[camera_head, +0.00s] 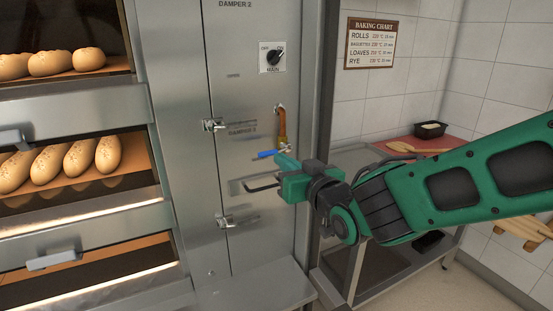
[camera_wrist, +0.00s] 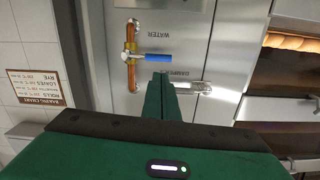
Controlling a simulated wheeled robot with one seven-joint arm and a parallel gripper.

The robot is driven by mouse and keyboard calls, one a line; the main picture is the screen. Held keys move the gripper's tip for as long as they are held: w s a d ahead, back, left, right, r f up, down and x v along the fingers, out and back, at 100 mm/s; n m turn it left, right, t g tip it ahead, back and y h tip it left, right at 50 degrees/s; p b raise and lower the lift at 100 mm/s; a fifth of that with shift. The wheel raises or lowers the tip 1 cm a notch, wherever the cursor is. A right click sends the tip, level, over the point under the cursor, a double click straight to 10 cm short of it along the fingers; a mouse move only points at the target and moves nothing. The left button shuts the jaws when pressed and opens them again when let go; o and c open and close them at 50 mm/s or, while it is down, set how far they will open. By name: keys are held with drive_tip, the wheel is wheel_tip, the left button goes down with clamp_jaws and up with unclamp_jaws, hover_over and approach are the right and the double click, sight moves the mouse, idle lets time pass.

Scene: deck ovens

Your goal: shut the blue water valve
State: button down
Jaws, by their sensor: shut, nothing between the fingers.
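The blue water valve lever (camera_head: 266,154) sits on a copper pipe (camera_head: 281,122) on the steel panel between the ovens and the wall. In the wrist view the blue lever (camera_wrist: 158,57) points sideways, crosswise to the upright copper pipe (camera_wrist: 131,75), beside the word WATER. My green gripper (camera_head: 281,164) is just in front of and below the lever, near the valve body. In the wrist view its shut fingertips (camera_wrist: 161,76) lie just beside the lever. The fingers hold nothing. I cannot tell whether they touch the lever.
Damper latches (camera_head: 213,125) (camera_head: 226,220) and a wire handle (camera_head: 262,186) stick out from the panel. A MAIN switch (camera_head: 272,57) is above. Bread-filled deck ovens (camera_head: 75,200) stand left. A steel table (camera_head: 385,262) with a red board is at right.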

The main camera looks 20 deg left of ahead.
drive_tip(key=shift+v, duration=1.55)
drive_tip(key=w+d+f+m+h, duration=0.1)
drive_tip(key=w+d+h, duration=0.15)
drive_tip(key=d, duration=0.25)
drive_tip(key=w+d+f+m+h, duration=0.1)
drive_tip(key=w+d+f+h, duration=0.15)
drive_tip(key=d, duration=0.35)
drive_tip(key=s+d+f+m+g+h, duration=0.1)
drive_tip(key=d+f+m+g+h, duration=0.2)
drive_tip(key=d, duration=1.3)
drive_tip(key=d+f+m+h, duration=0.25)
drive_tip(key=d+h, duration=0.25)
drive_tip(key=d, duration=1)
drive_tip(key=s+d+f+m+g+h, duration=0.1)
drive_tip(key=s+d+f+m+g, duration=0.15)
drive_tip(key=s+d, duration=0.55)
drive_tip(key=s+d+f+m+g, duration=0.1)
drive_tip(key=s+d+g, duration=0.2)
drive_tip(key=s+d, duration=0.4)
drive_tip(key=s+d+m+g, duration=0.1)
drive_tip(key=s+m+g, duration=0.1)
drive_tip(key=s, duration=0.6)
drive_tip(key=s+d+f+m+g+y, duration=0.1)
drive_tip(key=s, duration=0.7)
drive_tip(key=shift+s+d+f+m+g+y, duration=0.25)
drive_tip(key=shift+d+f+m+g+y, duration=0.05)
drive_tip(key=shift+m+g, duration=0.1)
